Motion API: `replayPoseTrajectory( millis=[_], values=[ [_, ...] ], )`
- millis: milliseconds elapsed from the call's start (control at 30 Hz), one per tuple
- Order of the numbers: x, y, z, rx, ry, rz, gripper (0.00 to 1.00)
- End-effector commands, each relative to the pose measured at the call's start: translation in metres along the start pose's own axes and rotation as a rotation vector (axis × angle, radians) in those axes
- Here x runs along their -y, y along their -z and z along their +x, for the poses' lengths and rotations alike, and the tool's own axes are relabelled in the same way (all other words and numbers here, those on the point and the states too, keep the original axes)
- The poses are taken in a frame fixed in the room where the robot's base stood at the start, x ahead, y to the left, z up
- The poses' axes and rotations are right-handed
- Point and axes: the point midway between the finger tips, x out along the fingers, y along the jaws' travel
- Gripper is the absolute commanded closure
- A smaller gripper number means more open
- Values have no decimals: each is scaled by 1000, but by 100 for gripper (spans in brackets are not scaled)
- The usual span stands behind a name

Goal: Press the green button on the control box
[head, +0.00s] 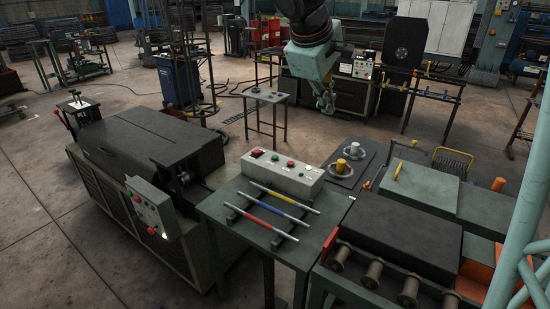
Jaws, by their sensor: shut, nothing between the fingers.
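A pale grey control box (284,178) lies on the dark table in the middle of the head view. My gripper (327,106) hangs from above, pointing down, at the upper middle of the picture. It is shut and empty. It appears well above and behind the control box, touching nothing. A second box (149,212) with red and green controls is fixed to the machine at the left.
Red, blue and yellow-marked rods (272,217) lie on a rack in front of the control box on the table (230,201). Two round fittings (354,151) stand on a dark plate behind it at right. A small stand (265,96) is farther back. The control box top looks uncovered.

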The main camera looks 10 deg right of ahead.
Motion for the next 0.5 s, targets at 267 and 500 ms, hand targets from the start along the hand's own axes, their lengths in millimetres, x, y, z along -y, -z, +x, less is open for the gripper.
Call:
replayPoseTrajectory(
  millis=[267,500],
  values=[
    [-24,48,42,10,-40,-118,100],
    [-40,89,79,15,-74,-221,100]
  ],
)
